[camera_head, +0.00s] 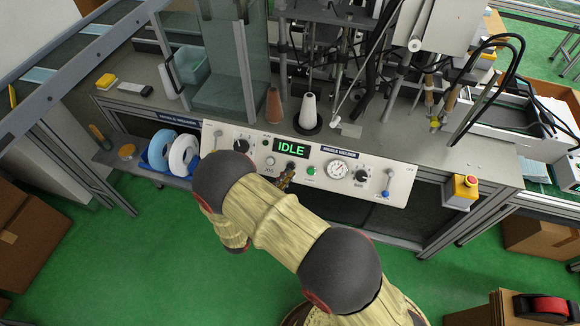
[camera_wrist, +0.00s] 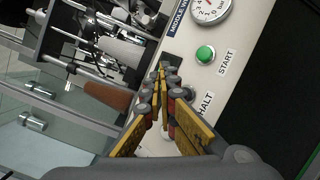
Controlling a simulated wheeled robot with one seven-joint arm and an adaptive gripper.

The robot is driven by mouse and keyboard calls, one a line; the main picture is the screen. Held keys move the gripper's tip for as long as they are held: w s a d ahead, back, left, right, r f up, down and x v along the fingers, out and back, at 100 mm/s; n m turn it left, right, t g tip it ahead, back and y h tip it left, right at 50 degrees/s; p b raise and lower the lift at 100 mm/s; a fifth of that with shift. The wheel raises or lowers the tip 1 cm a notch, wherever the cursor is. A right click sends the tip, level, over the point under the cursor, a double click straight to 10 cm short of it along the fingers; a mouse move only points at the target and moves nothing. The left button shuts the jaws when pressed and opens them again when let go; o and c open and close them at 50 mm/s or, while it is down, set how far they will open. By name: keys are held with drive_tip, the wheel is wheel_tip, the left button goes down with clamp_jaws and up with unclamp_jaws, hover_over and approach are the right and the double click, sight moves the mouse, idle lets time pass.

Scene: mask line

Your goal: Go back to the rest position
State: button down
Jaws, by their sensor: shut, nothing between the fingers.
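My gripper (camera_head: 286,179) is shut and empty, its brown fingers in front of the white control panel (camera_head: 224,140), just below the green IDLE display. In the wrist view the fingers (camera_wrist: 161,75) meet at their tips and point up along the panel. The green START button (camera_head: 311,171) is right of the fingertips in the head view; it also shows in the wrist view (camera_wrist: 205,54). The HALT label (camera_wrist: 197,103) is partly hidden by a finger. I cannot tell whether the fingertips touch the panel. My arm is stretched forward over the green floor.
The machine bench (camera_head: 140,71) spans the back, with a glass enclosure (camera_head: 218,60) and a white cone (camera_head: 308,109) on it. Blue and white rolls (camera_head: 183,155) sit at the panel's left. A yellow box with a red button (camera_head: 465,187) is at its right. Cardboard boxes (camera_head: 27,235) stand around.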

idle(0.4)
drive_tip(key=s+d+f+n+g+h, duration=0.1)
drive_tip(key=s+d+f+g+h, duration=0.1)
drive_tip(key=s+d+f+g, duration=0.35)
drive_tip(key=s+d+r+m+g+y, duration=0.2)
drive_tip(key=s+d+r+m+g, duration=0.3)
drive_tip(key=s+r+g, duration=0.55)
drive_tip(key=s+r+m+t+y, duration=0.1)
drive_tip(key=s+r+m+y, duration=0.6)
drive_tip(key=r+y, duration=0.45)
drive_tip(key=s+d+r+m+t, duration=0.1)
drive_tip(key=d+r+m+t, duration=0.1)
drive_tip(key=r, duration=0.6)
drive_tip(key=s+d+r+m+t, duration=0.1)
drive_tip(key=d+r+m+t, duration=0.1)
drive_tip(key=r, duration=0.5)
drive_tip(key=shift+s+d+r+m+t, duration=0.25)
drive_tip(key=shift+d+r+m+t, duration=0.15)
drive_tip(key=shift+d+t, duration=0.6)
